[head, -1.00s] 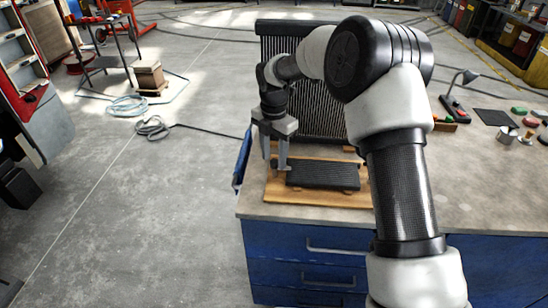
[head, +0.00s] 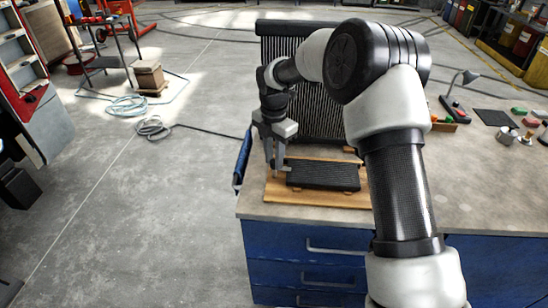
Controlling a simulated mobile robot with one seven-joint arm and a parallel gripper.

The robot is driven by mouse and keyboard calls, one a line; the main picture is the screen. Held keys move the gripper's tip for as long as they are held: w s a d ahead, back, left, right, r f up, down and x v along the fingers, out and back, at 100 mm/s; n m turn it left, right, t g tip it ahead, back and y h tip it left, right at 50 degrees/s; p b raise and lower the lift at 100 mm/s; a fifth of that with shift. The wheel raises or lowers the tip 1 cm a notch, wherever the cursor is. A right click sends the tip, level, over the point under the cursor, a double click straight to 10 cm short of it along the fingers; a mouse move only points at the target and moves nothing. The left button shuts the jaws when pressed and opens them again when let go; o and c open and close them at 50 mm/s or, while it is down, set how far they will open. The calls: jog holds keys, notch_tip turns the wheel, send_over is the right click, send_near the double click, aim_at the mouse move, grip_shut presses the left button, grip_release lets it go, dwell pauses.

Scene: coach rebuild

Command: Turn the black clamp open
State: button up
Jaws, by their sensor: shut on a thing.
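My gripper (head: 277,166) points down at the left end of a black ribbed block (head: 323,176). The block lies flat on a wooden board (head: 320,199) at the table's left front corner. The gripper is shut on the black clamp at that end. The clamp itself is too small and too covered by the fingers to make out, so I cannot tell its angle.
A tall black finned panel (head: 318,110) stands upright behind the board. The grey worktop (head: 480,190) is clear to the right. A lamp (head: 460,88), a metal cup (head: 507,136) and small coloured items stand further back right.

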jog(key=m, duration=0.3)
jog(key=shift+m, duration=0.4)
jog(key=m, duration=0.4)
jog(key=shift+w+m, duration=0.1)
jog(key=shift+m, duration=0.2)
jog(key=m, duration=0.7)
jog(key=shift+r+m, duration=0.1)
jog(key=shift+m, duration=0.2)
jog(key=o, duration=1.1)
jog(key=shift+c, duration=0.2)
notch_tip(320, 180, up, 17)
jog(key=shift+r+p, duration=0.15)
jog(key=shift+p, duration=0.2)
